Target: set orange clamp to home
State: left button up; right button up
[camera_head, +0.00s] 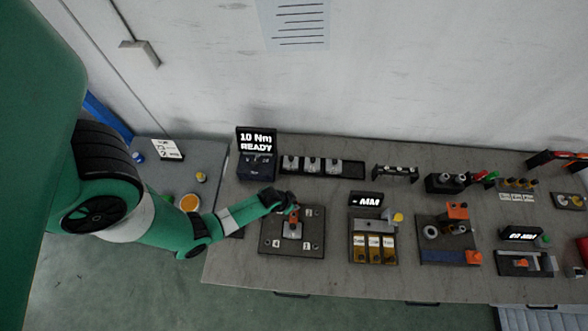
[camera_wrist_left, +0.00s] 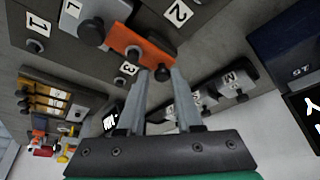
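The orange clamp (camera_head: 293,216) is a short orange bar on a dark fixture plate (camera_head: 270,243) with small numbered labels. In the left wrist view the clamp (camera_wrist_left: 128,40) has a dark block and a dark round knob (camera_wrist_left: 162,74) at its near end. My left gripper (camera_head: 291,207) is over the clamp's far end. In the left wrist view its fingers (camera_wrist_left: 161,76) are apart, with the knob seen between the tips. Contact with the knob cannot be told. My right gripper is not in view.
A display reading 10 Nm READY (camera_head: 256,141) stands behind left, beside a black rack (camera_head: 345,169) of grey parts. To the right are an MM display (camera_head: 366,199), a fixture with amber bins (camera_head: 375,265) and an orange-and-blue fixture (camera_head: 440,257). The bench front edge is clear.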

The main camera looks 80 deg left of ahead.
pick_arm(q)
jog(key=shift+o, duration=1.4)
jog(key=shift+r, duration=0.1)
jog(key=p+v, duration=0.7)
jog(key=v, duration=0.4)
jog(key=shift+s, duration=0.15)
jog(key=shift+d+r, duration=0.1)
jog(key=shift+r, duration=0.05)
